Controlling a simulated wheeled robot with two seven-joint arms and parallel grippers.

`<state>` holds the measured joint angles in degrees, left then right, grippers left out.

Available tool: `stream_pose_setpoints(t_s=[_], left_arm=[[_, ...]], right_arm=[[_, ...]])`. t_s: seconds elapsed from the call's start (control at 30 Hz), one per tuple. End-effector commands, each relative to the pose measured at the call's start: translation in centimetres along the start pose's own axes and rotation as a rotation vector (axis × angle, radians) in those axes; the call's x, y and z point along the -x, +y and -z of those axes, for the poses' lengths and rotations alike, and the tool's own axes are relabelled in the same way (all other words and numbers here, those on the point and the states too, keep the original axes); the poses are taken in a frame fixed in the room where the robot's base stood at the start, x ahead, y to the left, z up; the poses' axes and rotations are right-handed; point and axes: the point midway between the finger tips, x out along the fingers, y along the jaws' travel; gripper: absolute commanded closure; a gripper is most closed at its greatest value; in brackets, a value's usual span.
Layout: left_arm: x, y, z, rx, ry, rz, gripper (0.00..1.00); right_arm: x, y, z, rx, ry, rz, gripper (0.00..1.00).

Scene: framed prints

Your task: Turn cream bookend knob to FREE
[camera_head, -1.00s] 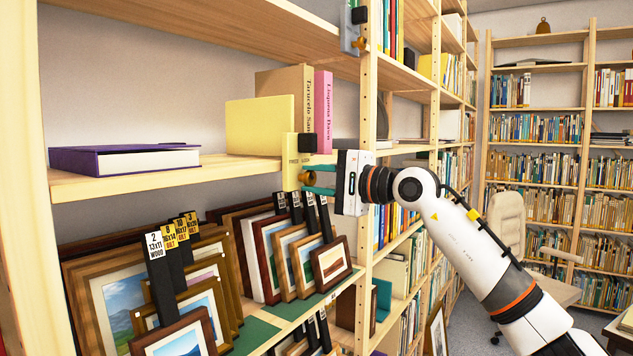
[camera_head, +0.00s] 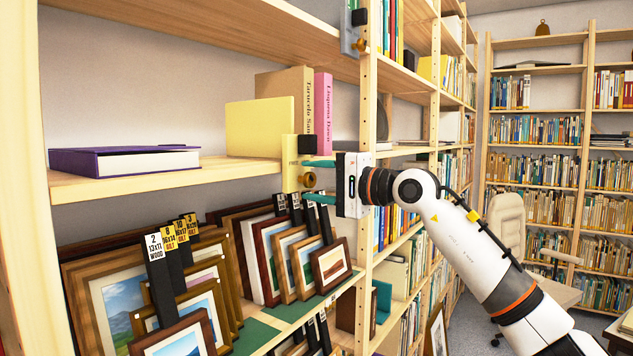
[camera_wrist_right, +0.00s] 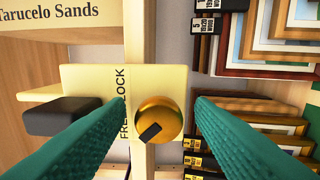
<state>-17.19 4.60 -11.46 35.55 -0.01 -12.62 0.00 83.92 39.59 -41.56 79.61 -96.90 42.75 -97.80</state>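The cream bookend plate (camera_head: 291,150) hangs at the shelf's front edge. Its gold knob (camera_head: 309,180) also shows in the right wrist view (camera_wrist_right: 165,112). There the plate (camera_wrist_right: 90,78) reads LOCK above and FREE below, sideways, left of the knob. A dark mark on the knob lies at its lower left, toward FREE; I cannot tell if it lines up exactly. My right gripper (camera_head: 318,180) is open, one teal finger above and one below the knob in the head view, with gaps both sides in the wrist view. My left gripper is not in view.
A black block (camera_head: 308,144) sticks out of the plate above the knob. A tall yellow panel (camera_head: 258,127) and upright books (camera_head: 323,110) stand behind. A purple book (camera_head: 125,160) lies on the shelf. Framed prints (camera_head: 330,266) fill the space below. A shelf post (camera_head: 367,120) stands close right.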

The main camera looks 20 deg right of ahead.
Motion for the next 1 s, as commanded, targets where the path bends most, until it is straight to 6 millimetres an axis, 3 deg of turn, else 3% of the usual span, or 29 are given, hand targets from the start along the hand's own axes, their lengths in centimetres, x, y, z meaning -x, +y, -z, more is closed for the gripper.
stream_pose_setpoints(t_s=[0.33, 0.8, 1.0], left_arm=[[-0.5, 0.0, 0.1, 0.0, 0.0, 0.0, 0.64], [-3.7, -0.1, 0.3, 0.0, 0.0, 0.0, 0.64], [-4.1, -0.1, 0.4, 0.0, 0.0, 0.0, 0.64]], right_arm=[[0.9, -0.1, 0.0, -0.001, 0.0, -0.002, 0.51], [10.0, -0.3, -0.1, 0.0, -0.002, 0.0, 0.51], [11.8, -0.1, -0.1, 0.0, -0.001, 0.0, 0.51]])
